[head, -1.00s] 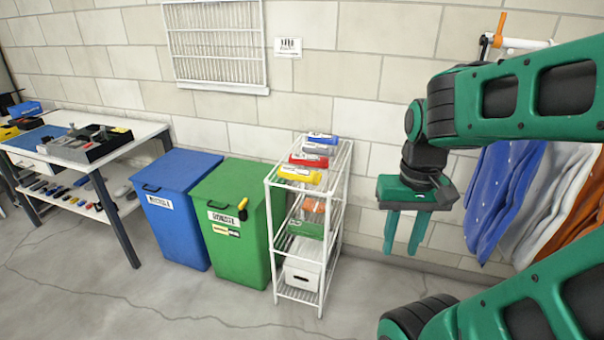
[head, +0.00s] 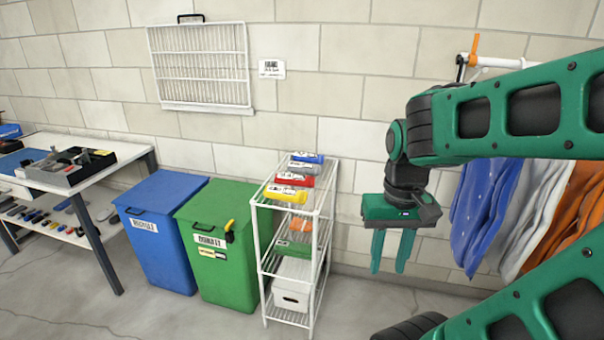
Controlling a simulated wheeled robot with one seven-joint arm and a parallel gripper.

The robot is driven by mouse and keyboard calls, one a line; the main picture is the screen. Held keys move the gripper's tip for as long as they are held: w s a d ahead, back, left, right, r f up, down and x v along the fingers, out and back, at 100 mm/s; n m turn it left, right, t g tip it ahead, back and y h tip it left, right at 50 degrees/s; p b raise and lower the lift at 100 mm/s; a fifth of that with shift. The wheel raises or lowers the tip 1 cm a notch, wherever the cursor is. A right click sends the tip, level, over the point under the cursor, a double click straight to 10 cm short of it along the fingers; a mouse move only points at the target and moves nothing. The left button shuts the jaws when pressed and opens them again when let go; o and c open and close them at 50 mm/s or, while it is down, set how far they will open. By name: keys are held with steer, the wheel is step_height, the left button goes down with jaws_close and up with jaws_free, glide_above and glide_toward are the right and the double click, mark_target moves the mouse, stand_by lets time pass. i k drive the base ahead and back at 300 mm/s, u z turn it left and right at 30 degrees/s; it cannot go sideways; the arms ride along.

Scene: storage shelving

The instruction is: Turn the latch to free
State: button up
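A yellow lever on a black mount (head: 229,231) sits at the right front edge of the green bin (head: 222,268); it looks like a latch. Another orange lever (head: 475,46) stands upright on a black bracket at the left end of the wall rail, upper right; I cannot tell which one is the task's latch. My gripper (head: 391,266) hangs pointing down, right of the white rack and left of the hanging cloths. Its two green fingers are apart with nothing between them. It touches neither lever.
A white wire rack (head: 326,215) with coloured items stands right of the green bin. A blue bin (head: 155,240) is left of it. A table (head: 125,150) stands far left. Cloths (head: 490,212) hang at right. A wire grille (head: 200,66) is on the wall.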

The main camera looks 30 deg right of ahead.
mark_target(232, 221)
steer(key=z, duration=0.1)
steer(key=i, duration=1.1)
steer(key=u, duration=1.45)
steer(key=k, duration=0.9)
steer(key=z, duration=1)
